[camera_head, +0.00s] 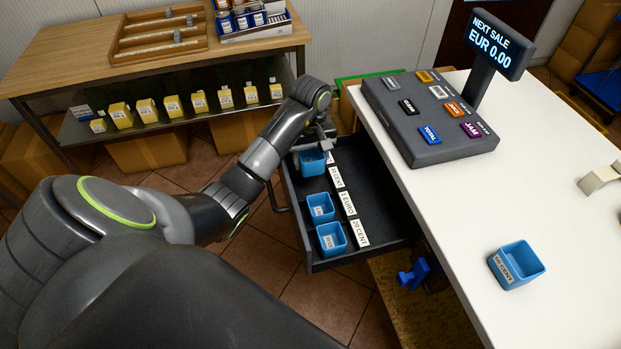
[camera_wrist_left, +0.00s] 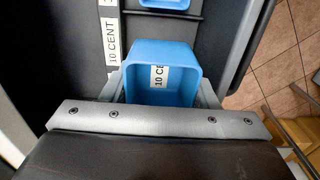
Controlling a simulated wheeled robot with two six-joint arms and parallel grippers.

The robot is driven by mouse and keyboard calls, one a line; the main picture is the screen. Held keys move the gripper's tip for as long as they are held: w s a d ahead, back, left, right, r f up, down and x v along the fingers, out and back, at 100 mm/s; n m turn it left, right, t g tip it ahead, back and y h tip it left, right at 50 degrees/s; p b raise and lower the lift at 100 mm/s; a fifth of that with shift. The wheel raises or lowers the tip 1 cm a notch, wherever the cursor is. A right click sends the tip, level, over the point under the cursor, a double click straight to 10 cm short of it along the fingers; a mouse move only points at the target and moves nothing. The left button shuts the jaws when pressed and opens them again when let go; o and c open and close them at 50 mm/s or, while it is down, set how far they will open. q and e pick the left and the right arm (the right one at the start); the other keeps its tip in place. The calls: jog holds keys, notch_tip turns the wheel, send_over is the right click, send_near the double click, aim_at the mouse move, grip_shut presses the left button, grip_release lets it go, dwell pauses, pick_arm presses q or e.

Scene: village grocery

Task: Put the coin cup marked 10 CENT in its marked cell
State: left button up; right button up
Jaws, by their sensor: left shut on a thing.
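My left gripper (camera_head: 318,148) is shut on a blue coin cup (camera_head: 312,164) over the far end of the open cash drawer. In the left wrist view this cup (camera_wrist_left: 160,92) sits between my fingers, and its partly visible label starts with 10 C. The drawer's 10 CENT cell label (camera_wrist_left: 112,42) lies just beside the cup; it also shows in the head view (camera_head: 336,176). I cannot tell whether the cup touches the drawer floor. My right gripper is not in view.
Two blue cups (camera_head: 320,208) (camera_head: 331,239) stand in the drawer (camera_head: 383,243), near labels 1 EURO and 20 CENT. Another blue cup (camera_head: 516,265) is on the white counter (camera_head: 440,205). The till keypad (camera_head: 428,117) stands beside the drawer. A shelf table (camera_head: 80,62) is at the back left.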

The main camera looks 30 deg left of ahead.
pick_arm(q)
jog(key=b, duration=0.6)
send_over(311, 190)
notch_tip(311, 190, down, 7)
jog(key=shift+a+r, duration=0.1)
notch_tip(311, 190, down, 2)
jog(key=shift+f+b, duration=0.15)
jog(key=shift+b, duration=0.35)
jog(key=shift+w+f, duration=0.1)
jog(key=shift+f, duration=0.1)
jog(key=shift+f+b, duration=0.2)
jog(key=shift+b, duration=0.1)
jog(key=o, duration=0.7)
jog(key=shift+r, duration=0.1)
jog(key=shift+c, duration=0.2)
jog(key=o, duration=0.3)
